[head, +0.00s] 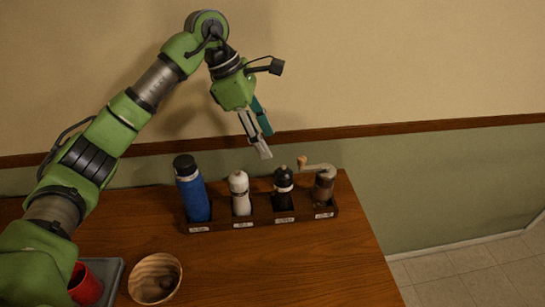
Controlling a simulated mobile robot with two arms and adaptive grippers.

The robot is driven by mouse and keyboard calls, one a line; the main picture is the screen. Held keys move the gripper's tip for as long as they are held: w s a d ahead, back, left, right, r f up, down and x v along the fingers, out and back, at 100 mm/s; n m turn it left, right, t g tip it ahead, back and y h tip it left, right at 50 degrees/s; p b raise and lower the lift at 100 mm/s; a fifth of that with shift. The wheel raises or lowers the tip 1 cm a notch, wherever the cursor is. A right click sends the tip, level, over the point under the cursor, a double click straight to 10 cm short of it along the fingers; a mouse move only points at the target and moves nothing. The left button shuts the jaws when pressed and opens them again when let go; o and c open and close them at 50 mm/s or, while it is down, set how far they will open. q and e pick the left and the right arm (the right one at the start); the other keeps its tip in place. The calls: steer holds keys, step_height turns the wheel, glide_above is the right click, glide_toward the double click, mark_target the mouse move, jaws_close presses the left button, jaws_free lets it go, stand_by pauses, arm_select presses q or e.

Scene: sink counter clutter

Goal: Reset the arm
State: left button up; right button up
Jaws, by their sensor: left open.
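My left arm comes in from the left, green and grey, and reaches up and over the counter. Its left gripper (262,145) points downward above the back of the counter, in front of the wall. The gripper is open and nothing shows between its fingers. It is above and apart from the rack of bottles and mills. My right gripper is not in the head view.
A dark wooden rack (262,220) holds a blue bottle (194,198), a white mill (240,195), a black-topped mill (284,190) and a crank grinder (324,187). A wooden bowl (155,278) and red cup (85,284) stand front left. The counter's front right (300,275) is clear.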

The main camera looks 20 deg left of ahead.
arm_select(q)
steer(key=shift+a+r, duration=0.25)
steer(key=shift+r, duration=0.45)
